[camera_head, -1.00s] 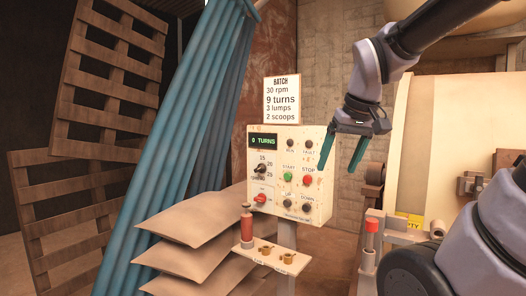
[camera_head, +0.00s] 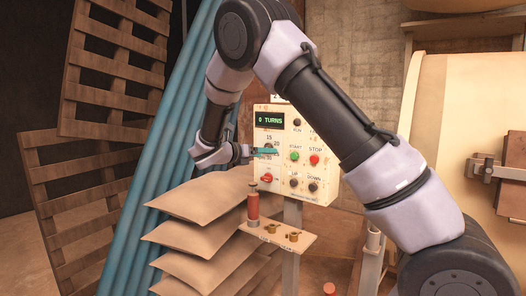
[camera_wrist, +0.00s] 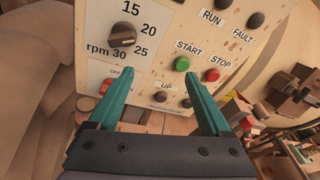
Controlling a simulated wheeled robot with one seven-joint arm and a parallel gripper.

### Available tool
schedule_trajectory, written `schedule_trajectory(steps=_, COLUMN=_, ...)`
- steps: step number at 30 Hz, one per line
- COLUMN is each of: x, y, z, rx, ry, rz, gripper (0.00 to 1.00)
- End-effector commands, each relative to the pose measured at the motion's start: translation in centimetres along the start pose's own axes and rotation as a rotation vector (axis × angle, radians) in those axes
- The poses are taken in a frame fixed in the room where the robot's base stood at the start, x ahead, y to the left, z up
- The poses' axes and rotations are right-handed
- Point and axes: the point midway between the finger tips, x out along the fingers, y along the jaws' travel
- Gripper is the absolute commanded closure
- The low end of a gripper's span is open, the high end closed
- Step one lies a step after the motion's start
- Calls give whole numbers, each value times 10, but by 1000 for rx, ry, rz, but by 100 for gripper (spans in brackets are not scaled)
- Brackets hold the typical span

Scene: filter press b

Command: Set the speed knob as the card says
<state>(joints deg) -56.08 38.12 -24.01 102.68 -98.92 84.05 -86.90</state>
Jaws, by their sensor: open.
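The speed knob (camera_wrist: 122,37) is dark and round, on the pale control panel (camera_wrist: 185,18), with 15, 20, 25 and rpm 30 printed around it. Which number it points to is unclear. My gripper (camera_wrist: 159,80) is open and empty; in the wrist view its teal fingers are below and right of the knob, with no visible contact. In the head view my gripper (camera_head: 264,152) is in front of the panel's left side, and its fingers partly cover the knob. The batch card is almost wholly hidden behind my arm now; the earlier frame reads 30 rpm.
Near the knob are a green START button (camera_wrist: 182,63), a red STOP button (camera_wrist: 212,75) and a red switch (camera_head: 267,178). The display (camera_head: 269,120) reads TURNS. Stacked sacks (camera_head: 205,205) and a small shelf (camera_head: 278,238) with a red-bodied item lie below.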

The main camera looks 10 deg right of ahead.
Motion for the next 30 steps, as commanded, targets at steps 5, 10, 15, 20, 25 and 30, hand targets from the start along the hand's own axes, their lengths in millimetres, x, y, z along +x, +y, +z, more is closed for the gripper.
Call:
schedule_trajectory(steps=5, x=-32, y=46, z=1, rx=-182, ry=-180, rz=49, gripper=18)
schedule_trajectory(steps=10, x=-30, y=54, z=4, rx=-217, ry=-217, rz=55, gripper=18)
schedule_trajectory(steps=15, x=-3, y=54, z=8, rx=-214, ry=-212, rz=52, gripper=18)
schedule_trajectory(steps=20, x=28, y=57, z=15, rx=-213, ry=-211, rz=52, gripper=18)
schedule_trajectory(steps=25, x=53, y=59, z=20, rx=-212, ry=-211, rz=54, gripper=18)
schedule_trajectory(steps=30, x=66, y=61, z=23, rx=-212, ry=-212, rz=56, gripper=18)
